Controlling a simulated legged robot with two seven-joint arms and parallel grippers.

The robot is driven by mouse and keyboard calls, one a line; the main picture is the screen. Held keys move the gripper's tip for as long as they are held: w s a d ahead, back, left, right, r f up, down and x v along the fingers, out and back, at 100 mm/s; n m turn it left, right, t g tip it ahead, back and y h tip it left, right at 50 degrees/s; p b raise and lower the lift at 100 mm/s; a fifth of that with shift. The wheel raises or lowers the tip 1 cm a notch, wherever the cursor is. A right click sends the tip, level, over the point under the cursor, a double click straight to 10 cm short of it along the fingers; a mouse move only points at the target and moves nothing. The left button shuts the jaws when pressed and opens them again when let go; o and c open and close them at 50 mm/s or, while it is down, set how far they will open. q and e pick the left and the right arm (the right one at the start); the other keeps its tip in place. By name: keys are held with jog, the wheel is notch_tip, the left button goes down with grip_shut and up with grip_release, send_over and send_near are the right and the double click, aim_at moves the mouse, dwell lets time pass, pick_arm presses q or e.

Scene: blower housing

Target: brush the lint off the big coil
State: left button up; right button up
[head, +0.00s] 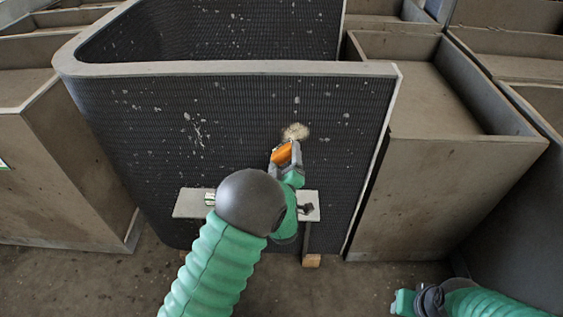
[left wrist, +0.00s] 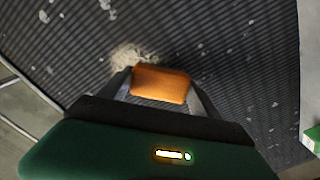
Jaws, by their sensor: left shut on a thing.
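The big coil (head: 240,110) is a tall dark finned panel that curves back at its left end. Pale lint specks and streaks (head: 194,130) are scattered over its front face, and they also show in the left wrist view (left wrist: 108,8). My left gripper (head: 284,157) is shut on the orange handle (head: 283,153) of a brush, close in front of the coil's right half. The brush's tan bristles (head: 296,131) point at the coil face; contact cannot be told. The handle also shows between the fingers in the left wrist view (left wrist: 160,84). My right gripper (head: 404,302) is low at right, its fingers unclear.
A pale narrow board (head: 188,204) stands before the coil's lower part, behind my left arm. Large grey-brown bins flank the coil at left (head: 70,170) and right (head: 440,190). A wooden block (head: 311,261) lies under the coil. The floor (head: 350,290) in front is open.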

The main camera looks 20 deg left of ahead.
pick_arm(q)
jog(key=shift+d, duration=0.25)
jog(key=shift+a, duration=0.8)
jog(key=shift+w+d, duration=0.3)
jog(key=shift+d, duration=0.15)
jog(key=shift+w+a, duration=0.35)
jog(key=shift+a, duration=0.05)
jog(key=shift+w+b, duration=0.15)
jog(key=shift+b, duration=0.15)
pick_arm(e)
jog(key=shift+a+f, duration=0.1)
jog(key=shift+f, duration=0.15)
